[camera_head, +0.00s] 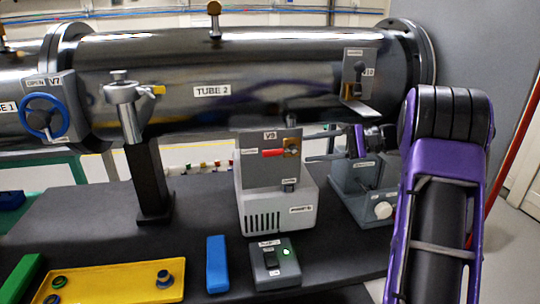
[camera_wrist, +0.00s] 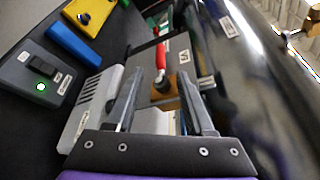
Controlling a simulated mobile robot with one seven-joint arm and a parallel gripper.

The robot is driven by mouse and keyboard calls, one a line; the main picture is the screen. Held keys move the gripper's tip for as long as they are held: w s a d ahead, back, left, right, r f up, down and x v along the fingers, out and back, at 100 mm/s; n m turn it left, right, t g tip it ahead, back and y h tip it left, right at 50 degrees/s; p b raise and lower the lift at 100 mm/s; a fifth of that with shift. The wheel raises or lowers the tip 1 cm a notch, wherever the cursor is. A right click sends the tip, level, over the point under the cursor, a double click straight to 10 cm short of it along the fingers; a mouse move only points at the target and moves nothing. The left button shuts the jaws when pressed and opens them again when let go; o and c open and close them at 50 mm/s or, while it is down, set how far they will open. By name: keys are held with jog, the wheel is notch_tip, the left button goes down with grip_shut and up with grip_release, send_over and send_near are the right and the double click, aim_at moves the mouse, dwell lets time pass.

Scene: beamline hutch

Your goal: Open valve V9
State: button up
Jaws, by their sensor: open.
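Valve V9 is a grey panel (camera_head: 262,172) with a V9 label, on top of a light grey vented box. Its red lever (camera_head: 272,153) lies roughly level, pointing left from a brass body (camera_head: 292,148). Small labels sit by the lever's left end and below; I cannot read them surely. My gripper (camera_head: 304,148) is just right of the panel, fingers pointing left at the brass body. In the wrist view my gripper (camera_wrist: 160,74) is open, with the red lever (camera_wrist: 160,56) and brass body (camera_wrist: 165,92) between the fingers in the picture. Contact cannot be told.
The steel TUBE 2 (camera_head: 210,75) runs behind and above. A blue-wheeled valve V7 (camera_head: 44,117) is at left. A switch box (camera_head: 274,264) with a green light, a blue block (camera_head: 217,264) and a yellow tray (camera_head: 105,277) lie in front. A grey stand (camera_head: 365,190) is at right.

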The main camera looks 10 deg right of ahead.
aim_at(279, 152)
jog(key=x, duration=1.1)
jog(key=shift+w+a+f+b, duration=0.1)
jog(key=shift+w+a+b, duration=0.05)
jog(key=shift+a+b, duration=0.2)
jog(key=shift+d, duration=0.1)
jog(key=shift+c, duration=0.2)
grip_shut()
dwell(0.5)
